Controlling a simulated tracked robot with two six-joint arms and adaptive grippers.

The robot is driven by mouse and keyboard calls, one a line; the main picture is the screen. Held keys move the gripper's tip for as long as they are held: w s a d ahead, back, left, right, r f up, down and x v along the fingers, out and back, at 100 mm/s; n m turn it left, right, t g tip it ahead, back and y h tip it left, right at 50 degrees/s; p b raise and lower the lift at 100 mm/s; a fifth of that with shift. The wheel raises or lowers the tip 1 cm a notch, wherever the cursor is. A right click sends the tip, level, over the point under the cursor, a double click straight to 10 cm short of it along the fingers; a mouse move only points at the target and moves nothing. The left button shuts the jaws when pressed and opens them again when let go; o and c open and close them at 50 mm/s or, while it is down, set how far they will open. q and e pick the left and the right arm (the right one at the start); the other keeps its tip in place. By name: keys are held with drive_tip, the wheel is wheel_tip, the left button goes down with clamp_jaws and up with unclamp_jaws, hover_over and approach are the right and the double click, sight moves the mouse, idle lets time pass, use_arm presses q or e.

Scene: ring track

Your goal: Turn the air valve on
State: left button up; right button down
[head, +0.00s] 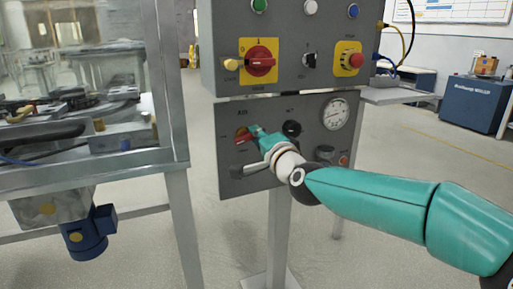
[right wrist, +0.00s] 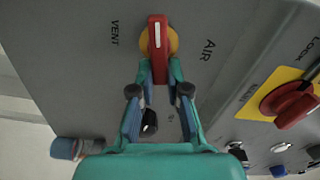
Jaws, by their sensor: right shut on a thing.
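The air valve has a red handle on a yellow hub and sits on the lower grey panel. In the head view the valve (head: 242,136) is partly covered by my right gripper (head: 256,135). In the right wrist view the red handle (right wrist: 158,35) lies between the words VENT on the left and AIR on the right, in line with the gripper. My right gripper (right wrist: 160,78) is shut on the handle's near end, one finger on each side. My left gripper is not in view.
The upper panel (head: 220,85) carries a red rotary switch (head: 261,61) and an emergency stop button (head: 348,59). A black knob (head: 291,128) and a gauge (head: 335,114) are right of the valve. A glass-walled machine (head: 166,80) stands close on the left.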

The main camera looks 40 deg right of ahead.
drive_tip(key=shift+d+f+m+b, duration=0.1)
drive_tip(key=shift+f+m+b, duration=0.15)
drive_tip(key=shift+m, duration=0.4)
drive_tip(key=shift+f+m+b, duration=0.1)
drive_tip(key=shift+m+b, duration=0.1)
drive_tip(key=shift+m, duration=0.45)
drive_tip(key=shift+f, duration=0.1)
drive_tip(key=c, duration=1.1)
unclamp_jaws()
drive_tip(key=shift+c, duration=0.2)
drive_tip(key=v, duration=1.2)
